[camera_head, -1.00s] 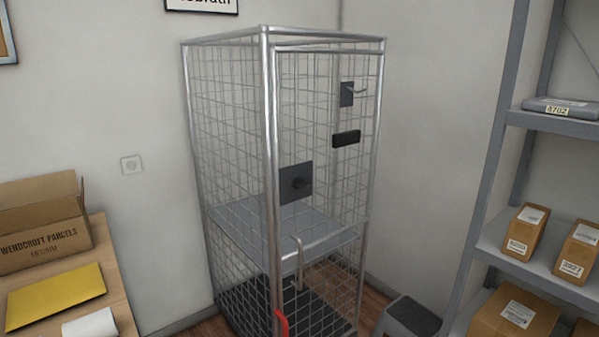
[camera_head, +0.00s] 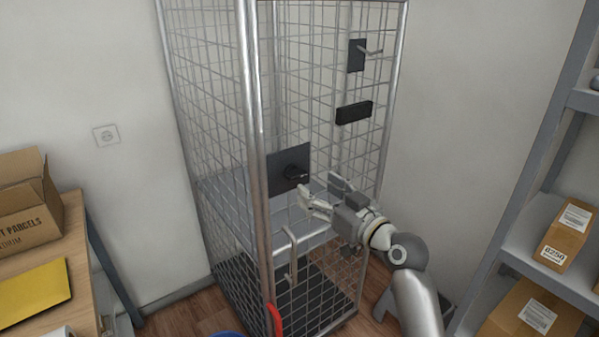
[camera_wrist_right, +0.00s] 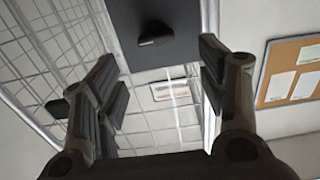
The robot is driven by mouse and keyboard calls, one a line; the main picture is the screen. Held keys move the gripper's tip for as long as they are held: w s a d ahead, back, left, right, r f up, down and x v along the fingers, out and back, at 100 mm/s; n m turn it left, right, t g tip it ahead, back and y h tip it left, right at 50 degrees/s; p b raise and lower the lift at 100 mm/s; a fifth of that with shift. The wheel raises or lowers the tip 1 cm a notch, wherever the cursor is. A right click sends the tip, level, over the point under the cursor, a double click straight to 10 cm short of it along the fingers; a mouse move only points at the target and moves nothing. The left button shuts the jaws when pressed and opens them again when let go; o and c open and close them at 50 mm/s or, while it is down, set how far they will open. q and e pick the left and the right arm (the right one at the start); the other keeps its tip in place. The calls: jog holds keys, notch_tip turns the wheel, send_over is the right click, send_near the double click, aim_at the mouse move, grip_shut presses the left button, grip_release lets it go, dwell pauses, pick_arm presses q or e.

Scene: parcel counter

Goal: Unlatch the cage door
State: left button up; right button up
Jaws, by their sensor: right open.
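The tall wire cage (camera_head: 258,130) stands in the corner of the room, and its door looks closed. A dark square latch plate with a black knob (camera_head: 294,173) sits on the door's left part. In the right wrist view the knob (camera_wrist_right: 155,33) shows on its dark plate (camera_wrist_right: 130,62), ahead of and between the fingers. My right gripper (camera_head: 318,190) is open and empty, just right of and below the knob, apart from it. The fingers (camera_wrist_right: 160,85) spread wide in the wrist view. My left gripper is out of view.
A black box (camera_head: 354,112) and a hooked handle on a dark plate (camera_head: 357,56) are on the cage further right. A bent metal bar (camera_head: 291,255) hangs below the knob. A table with a carton (camera_head: 30,205) is left, shelving (camera_head: 535,150) right.

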aim_at(300, 176)
jog(key=x, duration=0.3)
jog(key=shift+w, duration=0.15)
jog(key=p+x, duration=0.1)
jog(key=x, duration=0.3)
jog(key=shift+f, duration=0.1)
jog(key=shift+w+a, duration=0.1)
jog(key=shift+w, duration=0.15)
jog(key=shift+w+a+f, duration=0.1)
jog(key=shift+w+a, duration=0.05)
jog(key=shift+w, duration=0.1)
jog(key=c, duration=1)
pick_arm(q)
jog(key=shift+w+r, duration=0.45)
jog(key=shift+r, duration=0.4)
pick_arm(e)
jog(key=shift+c, duration=0.2)
